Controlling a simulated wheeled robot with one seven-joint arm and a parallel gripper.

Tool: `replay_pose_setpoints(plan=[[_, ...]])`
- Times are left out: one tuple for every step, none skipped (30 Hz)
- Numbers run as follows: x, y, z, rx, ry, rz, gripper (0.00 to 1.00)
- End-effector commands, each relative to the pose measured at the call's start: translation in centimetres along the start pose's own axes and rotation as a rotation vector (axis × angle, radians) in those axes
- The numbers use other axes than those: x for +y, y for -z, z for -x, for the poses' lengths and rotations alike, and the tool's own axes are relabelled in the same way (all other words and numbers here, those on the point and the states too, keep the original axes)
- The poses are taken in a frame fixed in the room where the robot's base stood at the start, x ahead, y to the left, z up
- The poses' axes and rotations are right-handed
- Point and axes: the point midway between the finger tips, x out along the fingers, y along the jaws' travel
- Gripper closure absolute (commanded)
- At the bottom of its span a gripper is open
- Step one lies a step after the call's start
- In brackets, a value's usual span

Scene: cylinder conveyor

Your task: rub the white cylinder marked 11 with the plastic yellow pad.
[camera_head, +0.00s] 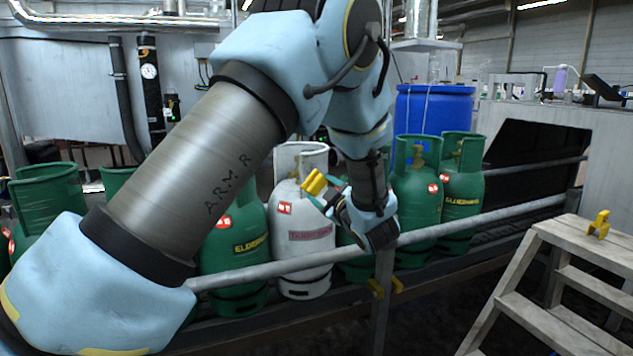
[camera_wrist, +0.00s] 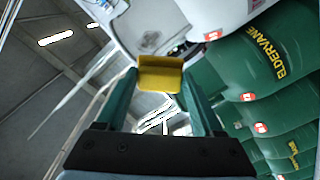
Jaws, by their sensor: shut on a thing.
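The white cylinder (camera_head: 303,262) stands upright in the row on the conveyor, with a red-and-white sticker and a pinkish label; I cannot read a number 11 on it. Its pale side also shows at the top of the wrist view (camera_wrist: 232,12). My gripper (camera_head: 322,192) is at the cylinder's upper right, shut on the yellow pad (camera_head: 314,182). In the wrist view the pad (camera_wrist: 160,75) sits between the green fingertips (camera_wrist: 160,82). The pad overlaps the cylinder's shoulder in the head view; I cannot tell whether they touch.
Several green cylinders (camera_head: 416,208) stand on both sides of the white one. A grey rail (camera_head: 470,222) runs in front of the row. A blue drum (camera_head: 433,108) stands behind. Wooden steps (camera_head: 560,237) at the right carry another yellow object (camera_head: 599,224).

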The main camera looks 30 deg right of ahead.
Motion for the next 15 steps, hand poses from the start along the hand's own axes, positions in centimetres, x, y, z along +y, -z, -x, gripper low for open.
replay_pose_setpoints(plan=[[0.0,0.0,-0.1,0.000,0.000,0.000,0.76],[0.0,0.0,-0.1,0.001,0.000,0.000,0.76],[0.0,0.0,-0.2,0.001,0.000,0.000,0.76],[0.0,0.0,-0.3,0.001,0.000,0.000,0.76],[0.0,0.0,-0.5,0.001,0.000,0.000,0.76],[-0.1,0.0,-0.8,0.001,0.000,0.000,0.76],[-0.1,0.0,-1.0,0.002,0.000,0.000,0.76],[-0.1,0.0,-1.3,0.002,0.000,0.000,0.76],[-0.1,0.0,-1.7,0.002,0.001,0.001,0.76],[-0.1,0.0,-2.1,0.002,0.001,0.001,0.76],[-0.1,0.0,-2.4,0.002,0.001,0.001,0.76],[-0.1,0.0,-2.8,0.002,0.001,0.000,0.76],[-0.1,-0.1,-3.2,0.002,0.001,0.000,0.76],[-0.1,-0.1,-3.5,0.002,0.001,0.000,0.76],[-0.1,-0.1,-4.0,0.002,0.001,0.000,0.76]])
